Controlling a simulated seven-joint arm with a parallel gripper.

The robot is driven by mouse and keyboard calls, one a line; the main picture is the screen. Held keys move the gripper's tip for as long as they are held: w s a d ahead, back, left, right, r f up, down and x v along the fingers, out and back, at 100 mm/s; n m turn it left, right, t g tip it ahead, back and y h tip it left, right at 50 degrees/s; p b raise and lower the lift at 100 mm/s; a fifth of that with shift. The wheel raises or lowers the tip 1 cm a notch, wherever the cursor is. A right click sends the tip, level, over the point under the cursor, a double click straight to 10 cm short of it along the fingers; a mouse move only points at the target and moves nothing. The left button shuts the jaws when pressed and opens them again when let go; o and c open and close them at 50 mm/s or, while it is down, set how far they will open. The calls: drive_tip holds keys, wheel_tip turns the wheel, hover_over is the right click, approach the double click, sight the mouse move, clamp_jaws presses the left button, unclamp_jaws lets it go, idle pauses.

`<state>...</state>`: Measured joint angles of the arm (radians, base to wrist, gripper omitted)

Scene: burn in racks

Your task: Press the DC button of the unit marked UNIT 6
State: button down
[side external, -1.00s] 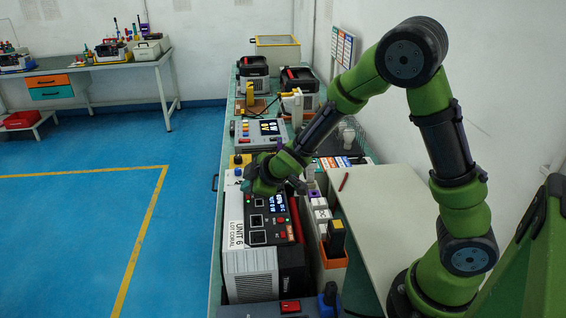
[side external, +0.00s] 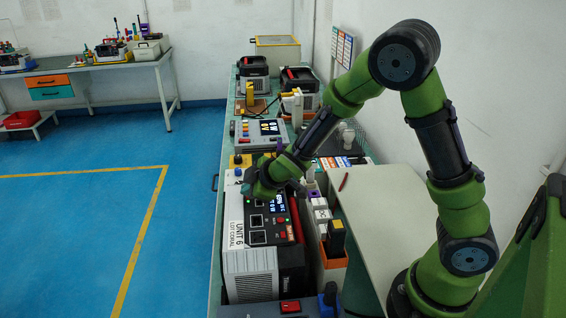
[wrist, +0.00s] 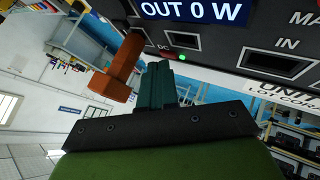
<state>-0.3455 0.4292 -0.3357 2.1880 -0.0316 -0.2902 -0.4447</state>
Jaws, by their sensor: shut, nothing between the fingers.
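UNIT 6 (side external: 257,261) is a grey and black box with a white label, a lit display and red buttons on its dark panel, at the front of the bench. In the wrist view its display (wrist: 190,10) reads OUT 0 W. Below it is the DC label with a small red button (wrist: 168,54) and a lit green light (wrist: 181,57). My gripper (wrist: 158,68) is shut and empty, its dark green fingertips just below the DC button in the picture. Whether they touch it I cannot tell.
An orange-brown bar (wrist: 118,68) stands close left of the fingers in the wrist view. An orange bin (side external: 333,258) and small boxes line the unit's right side. A grey console (side external: 262,137) stands behind it. The blue floor on the left is clear.

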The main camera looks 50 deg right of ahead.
drive_tip(key=shift+f, duration=0.1)
drive_tip(key=shift+r, duration=0.65)
drive_tip(key=shift+r, duration=3)
drive_tip(key=shift+r, duration=0.1)
wheel_tip(320, 180, up, 8)
